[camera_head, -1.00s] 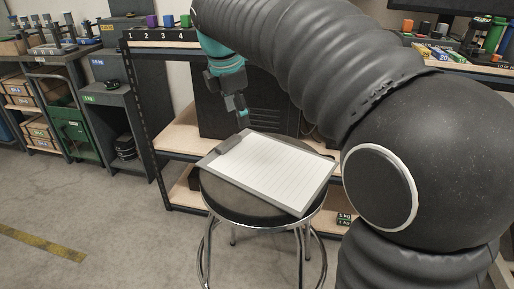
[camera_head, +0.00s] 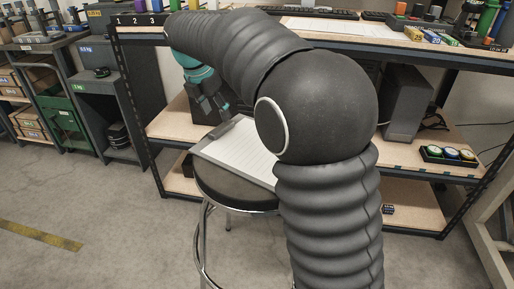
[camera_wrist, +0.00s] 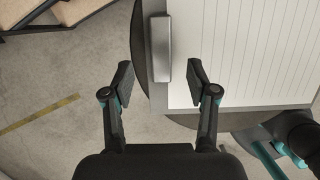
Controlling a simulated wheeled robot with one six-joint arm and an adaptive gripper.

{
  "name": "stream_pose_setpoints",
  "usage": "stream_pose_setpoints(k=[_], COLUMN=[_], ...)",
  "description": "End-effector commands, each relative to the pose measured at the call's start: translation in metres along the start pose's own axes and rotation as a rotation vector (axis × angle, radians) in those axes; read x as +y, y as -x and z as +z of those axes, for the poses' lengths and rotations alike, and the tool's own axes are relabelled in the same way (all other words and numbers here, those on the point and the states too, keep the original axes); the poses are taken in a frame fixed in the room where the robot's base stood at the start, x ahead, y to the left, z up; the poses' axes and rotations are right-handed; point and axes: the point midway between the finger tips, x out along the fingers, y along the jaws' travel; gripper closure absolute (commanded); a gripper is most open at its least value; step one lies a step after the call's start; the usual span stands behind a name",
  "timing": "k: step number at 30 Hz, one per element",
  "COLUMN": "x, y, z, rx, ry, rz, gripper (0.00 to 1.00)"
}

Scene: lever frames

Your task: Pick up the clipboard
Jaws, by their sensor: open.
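The clipboard (camera_head: 232,152) lies on a round dark stool (camera_head: 238,193). It holds lined white paper and has a grey clip at its far left edge. My arm hides its right part in the head view. My gripper (camera_head: 218,112) is above the clip end. In the wrist view the clipboard (camera_wrist: 245,60) fills the upper right, with its clip (camera_wrist: 161,48) ahead of the fingers. My gripper (camera_wrist: 158,80) is open and empty there, with its fingers apart on either side of the clipboard's left edge. I cannot tell the exact height gap.
A shelf unit (camera_head: 420,160) with wooden boards stands right behind the stool. A black speaker-like box (camera_head: 405,103) and a tray of round colored items (camera_head: 449,155) sit on its middle board. Clear concrete floor lies to the left.

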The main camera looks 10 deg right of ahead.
Motion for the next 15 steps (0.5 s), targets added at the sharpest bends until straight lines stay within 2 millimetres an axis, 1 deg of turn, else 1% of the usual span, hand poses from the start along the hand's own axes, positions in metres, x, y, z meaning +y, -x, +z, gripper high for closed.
stream_pose_setpoints(k=[5, 10, 15], x=[-0.001, -0.002, -0.002], y=[-0.013, -0.037, -0.052], z=[-0.001, -0.003, -0.003], rx=[0.0, 0.001, 0.0], ry=[-0.001, 0.0, 0.0], rz=[-0.001, -0.002, 0.0], gripper=[0.42, 0.42, 0.42])
